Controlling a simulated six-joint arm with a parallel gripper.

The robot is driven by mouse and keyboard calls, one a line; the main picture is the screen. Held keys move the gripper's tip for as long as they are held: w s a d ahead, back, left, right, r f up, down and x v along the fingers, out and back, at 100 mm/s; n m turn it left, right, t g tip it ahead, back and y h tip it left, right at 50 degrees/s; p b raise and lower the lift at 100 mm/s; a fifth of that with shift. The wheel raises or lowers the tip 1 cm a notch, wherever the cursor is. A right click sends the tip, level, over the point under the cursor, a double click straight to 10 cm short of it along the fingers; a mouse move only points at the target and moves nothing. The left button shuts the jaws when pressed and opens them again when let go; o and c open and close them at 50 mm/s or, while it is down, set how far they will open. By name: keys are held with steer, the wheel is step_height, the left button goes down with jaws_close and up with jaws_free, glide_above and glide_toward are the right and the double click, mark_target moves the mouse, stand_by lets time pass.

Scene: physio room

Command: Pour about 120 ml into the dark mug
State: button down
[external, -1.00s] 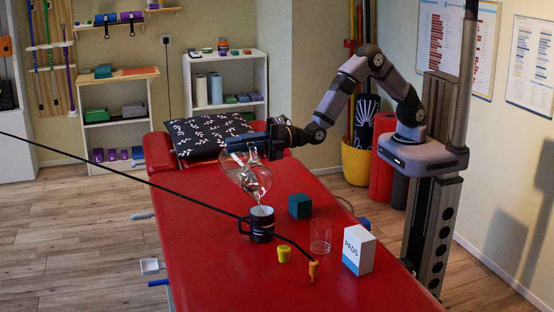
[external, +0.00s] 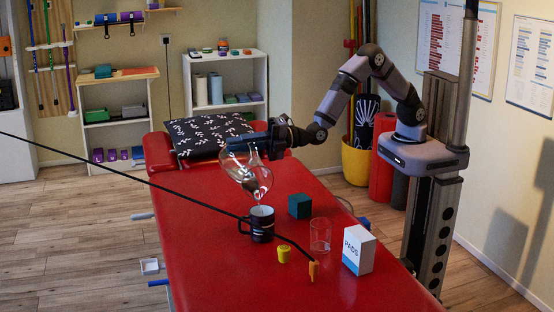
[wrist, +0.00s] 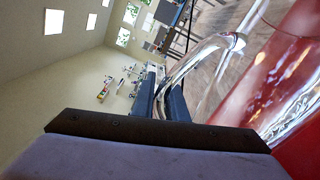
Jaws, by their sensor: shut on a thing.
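My gripper (external: 257,142) is shut on a clear glass carafe (external: 247,174), and holds it tilted over the red table. In the wrist view, the gripper's blue fingers (wrist: 164,100) are at the clear glass of the carafe (wrist: 208,58). The dark mug (external: 262,228) stands upright on the table, its handle toward the left. The carafe's lower end is just above the mug's opening, apart from the rim. Some liquid shows low in the carafe. I cannot clearly tell whether a thin stream is falling, nor see the level inside the mug.
On the red table (external: 205,255) stand a teal cube (external: 299,206), an empty clear glass (external: 320,236), a yellow stopper-like piece (external: 284,254) and a white PADS box (external: 358,250). A patterned pillow (external: 208,134) lies behind.

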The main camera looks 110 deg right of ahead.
mark_target(230, 154)
steer(key=shift+w+d+f+m+b, duration=0.1)
steer(key=shift+d+f+m+b, duration=0.25)
steer(key=shift+d+m, duration=0.5)
steer(key=shift+w+d+f+m+b, duration=0.1)
steer(key=shift+d+f+m, duration=0.35)
steer(key=shift+d, duration=0.8)
steer(key=shift+w+d+f+m+b, duration=0.1)
steer(key=shift+d+f+m+b, duration=0.3)
steer(key=shift+d, duration=0.65)
steer(key=shift+d+f+m+b, duration=0.45)
steer(key=shift+m, duration=0.25)
